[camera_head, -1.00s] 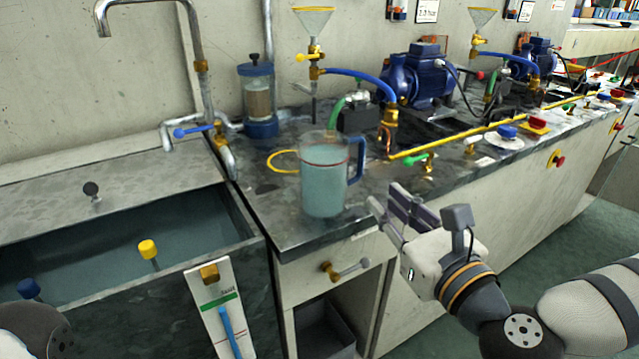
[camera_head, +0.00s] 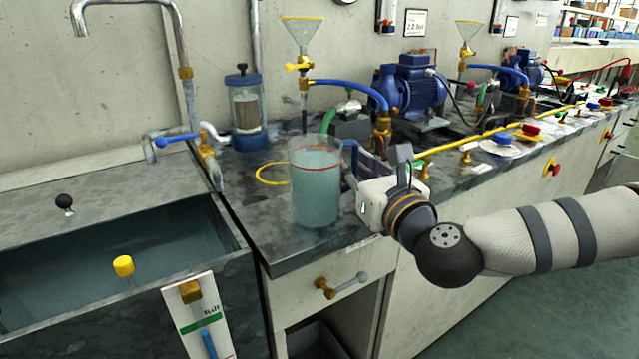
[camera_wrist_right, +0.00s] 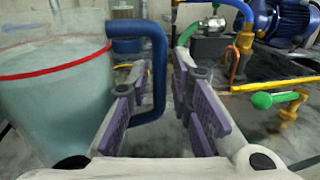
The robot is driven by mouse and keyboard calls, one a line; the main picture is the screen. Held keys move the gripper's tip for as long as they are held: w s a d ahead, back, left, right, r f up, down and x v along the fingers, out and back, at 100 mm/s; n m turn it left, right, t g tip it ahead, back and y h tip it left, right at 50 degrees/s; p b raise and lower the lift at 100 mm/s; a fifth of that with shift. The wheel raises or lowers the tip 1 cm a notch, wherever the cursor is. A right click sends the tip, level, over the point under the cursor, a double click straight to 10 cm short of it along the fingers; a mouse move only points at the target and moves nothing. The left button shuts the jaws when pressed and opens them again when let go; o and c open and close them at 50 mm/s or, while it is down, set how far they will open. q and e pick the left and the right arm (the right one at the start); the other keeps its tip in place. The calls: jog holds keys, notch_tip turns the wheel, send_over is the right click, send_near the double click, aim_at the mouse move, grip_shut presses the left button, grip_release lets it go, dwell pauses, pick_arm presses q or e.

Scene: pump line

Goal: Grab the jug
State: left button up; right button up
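The jug (camera_head: 315,187) is clear, with bluish liquid, a red line near its top and a blue handle. It stands upright on the dark counter near its front left corner. My right gripper (camera_head: 350,170) is at the jug's right side, at handle height. In the right wrist view the gripper (camera_wrist_right: 165,95) is open, with purple finger pads apart. The jug (camera_wrist_right: 55,85) fills the left there. Its blue handle (camera_wrist_right: 158,75) stands ahead, between the fingers and nearer the left one; contact cannot be told. My left gripper is not in view.
A sink basin (camera_head: 120,265) lies to the left, with a tap (camera_head: 180,90) behind. A blue-capped filter (camera_head: 246,110), a blue pump (camera_head: 412,85) and hoses stand behind the jug. A yellow pipe (camera_head: 470,136) runs right; a green-handled valve (camera_wrist_right: 275,99) is right of the gripper.

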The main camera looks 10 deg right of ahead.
grip_shut()
jog(key=shift+r, duration=0.15)
